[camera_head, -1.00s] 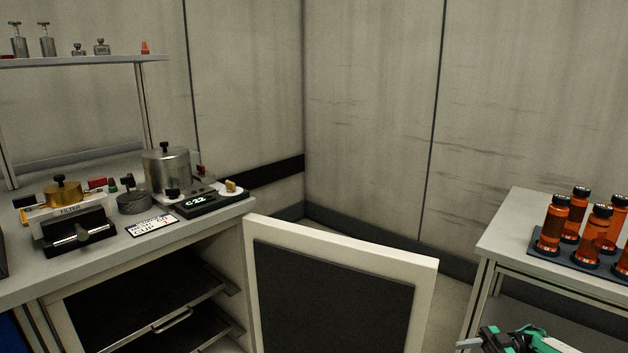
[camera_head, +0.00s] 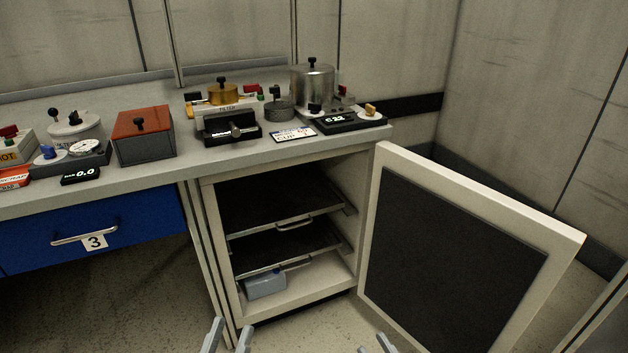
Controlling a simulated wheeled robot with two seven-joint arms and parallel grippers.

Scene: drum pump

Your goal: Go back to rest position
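My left gripper (camera_head: 228,338) shows only its two grey fingertips at the bottom edge, left of centre, apart and with nothing between them. My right gripper (camera_head: 375,347) shows only two fingertips at the bottom edge, right of centre, also apart with nothing visible between them. Both are in front of the open cabinet, near its lower part. The rest of both grippers and both arms is out of view.
The cabinet door (camera_head: 460,255) stands wide open to the right. Inside are dark pull-out shelves (camera_head: 275,208) and a blue-grey box (camera_head: 265,285). The bench top (camera_head: 215,160) carries instruments. A blue drawer (camera_head: 130,220) is shut. Floor lies clear at lower left.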

